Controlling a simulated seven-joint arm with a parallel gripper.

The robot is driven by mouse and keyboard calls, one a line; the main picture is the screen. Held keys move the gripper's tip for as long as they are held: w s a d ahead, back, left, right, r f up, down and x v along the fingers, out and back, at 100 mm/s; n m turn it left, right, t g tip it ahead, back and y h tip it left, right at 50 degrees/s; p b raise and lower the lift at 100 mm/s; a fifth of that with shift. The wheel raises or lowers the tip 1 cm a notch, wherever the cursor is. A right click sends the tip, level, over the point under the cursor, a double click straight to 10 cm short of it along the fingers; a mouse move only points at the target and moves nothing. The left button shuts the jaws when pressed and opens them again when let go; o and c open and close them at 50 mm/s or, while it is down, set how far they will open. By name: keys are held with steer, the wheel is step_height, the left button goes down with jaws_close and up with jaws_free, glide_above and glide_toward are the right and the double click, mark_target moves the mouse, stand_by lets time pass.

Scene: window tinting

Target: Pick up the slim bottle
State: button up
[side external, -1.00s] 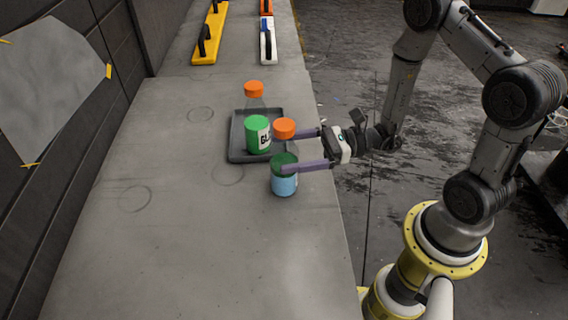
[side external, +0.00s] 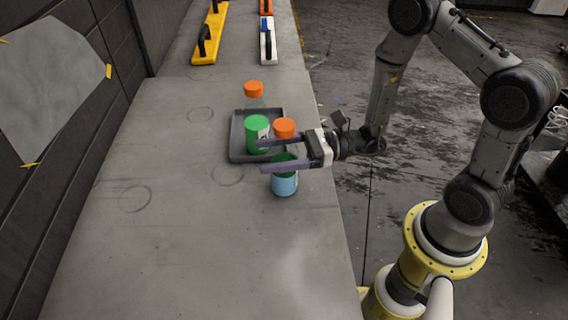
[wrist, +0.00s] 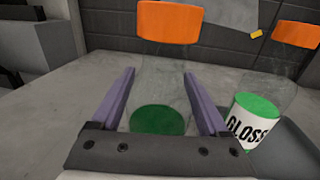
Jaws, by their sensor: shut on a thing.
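The slim bottle is clear, with an orange cap (side external: 284,128), a green layer inside and a light blue lower part (side external: 284,185). It stands upright on the bench in front of the tray. In the wrist view its orange cap (wrist: 168,20) and green layer (wrist: 157,120) show between the fingers. My gripper (side external: 262,156) reaches in from the right, its two purple fingers on either side of the clear body and shut on it. The wrist view also shows my gripper (wrist: 158,85). The clear walls are hard to make out.
Another orange-capped clear bottle (side external: 254,89) stands behind. Yellow (side external: 209,35) and white (side external: 268,42) tools lie at the far end. The near bench is clear.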

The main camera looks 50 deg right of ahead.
steer(key=c, duration=0.4)
steer(key=shift+r, duration=0.1)
